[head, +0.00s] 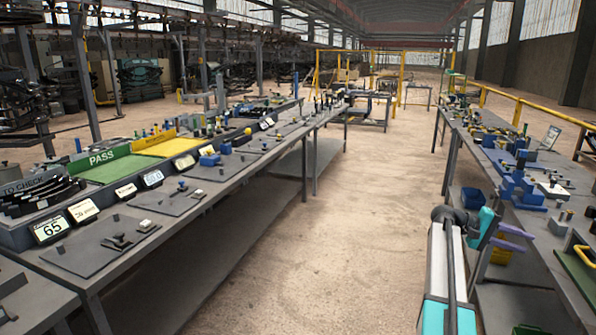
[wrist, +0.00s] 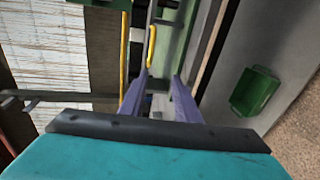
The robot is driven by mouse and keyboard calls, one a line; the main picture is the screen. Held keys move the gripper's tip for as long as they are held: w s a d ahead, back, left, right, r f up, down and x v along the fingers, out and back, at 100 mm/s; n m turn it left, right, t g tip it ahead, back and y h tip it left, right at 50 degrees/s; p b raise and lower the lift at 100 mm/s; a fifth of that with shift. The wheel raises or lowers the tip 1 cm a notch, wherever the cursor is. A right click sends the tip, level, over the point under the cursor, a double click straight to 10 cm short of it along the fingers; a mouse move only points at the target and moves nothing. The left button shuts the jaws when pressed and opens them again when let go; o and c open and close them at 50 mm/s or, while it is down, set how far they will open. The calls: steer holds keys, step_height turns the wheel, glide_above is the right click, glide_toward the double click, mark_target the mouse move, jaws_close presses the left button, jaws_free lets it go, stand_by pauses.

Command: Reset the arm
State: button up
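My arm stands at the lower right of the head view, beside the right bench. My gripper (head: 527,243) points right, toward the bench, and its two purple fingers are apart. In the wrist view my gripper (wrist: 160,82) shows both purple fingers spread with a gap between them. Nothing is held in the gap. Whether the fingers touch the bench cannot be told.
The right bench (head: 545,208) carries blue fixtures (head: 518,180) and a yellow handle (head: 582,255). A green bin (wrist: 255,92) shows in the wrist view. The long left bench (head: 205,205) holds a PASS tray (head: 105,168). The aisle floor (head: 330,230) between them is clear.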

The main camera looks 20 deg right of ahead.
steer(key=w+a+f+n+t, duration=0.1)
steer(key=w+a+f+n, duration=0.1)
steer(key=w+a+f, duration=0.6)
steer(key=a+f+n+t+y, duration=0.1)
steer(key=a+f+n+t, duration=0.15)
steer(key=a+f, duration=1.2)
steer(key=a+f+n+t+y, duration=0.1)
steer(key=a+f+n, duration=0.2)
steer(key=a+f, duration=1.15)
steer(key=s+a+f+n+y, duration=0.2)
steer(key=s+a+f+y, duration=0.2)
steer(key=s+a+f, duration=1.15)
steer(key=s+a+f+m+y, duration=0.1)
steer(key=s+a+f+y, duration=0.2)
steer(key=s+a, duration=0.3)
steer(key=s+a+f+m+g+y, duration=0.1)
steer(key=s+a+f+m+y, duration=0.1)
steer(key=s+a, duration=0.5)
steer(key=a+f+y, duration=0.1)
steer(key=a+y, duration=0.1)
steer(key=a, duration=0.3)
steer(key=shift+s+d, duration=0.1)
steer(key=shift+s, duration=0.05)
